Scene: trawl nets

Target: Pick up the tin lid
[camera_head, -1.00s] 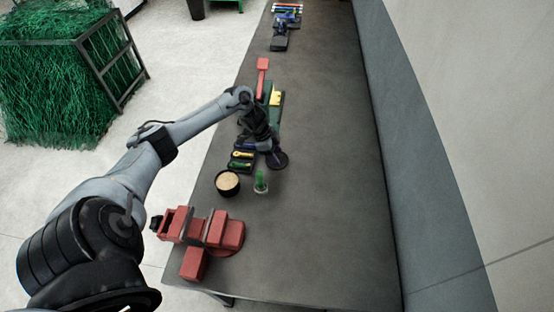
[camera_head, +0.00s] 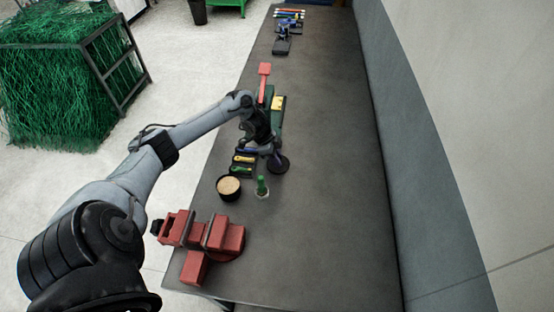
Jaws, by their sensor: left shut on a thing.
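The tin lid (camera_head: 279,165) is a dark round disc on or just over the grey bench, right of the coloured-handled tools. My left gripper (camera_head: 272,149) reaches down to it from above and is shut on it; the fingertips are small and dark, and the grip is partly hidden. I cannot tell whether the lid touches the bench. A round black tin (camera_head: 229,196) with pale beige contents stands open, nearer and to the left. My right gripper is not in view.
A red vise (camera_head: 205,237) sits at the near bench end. A small green-topped item (camera_head: 262,187) stands beside the tin. The bench's right side is clear along the wall.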

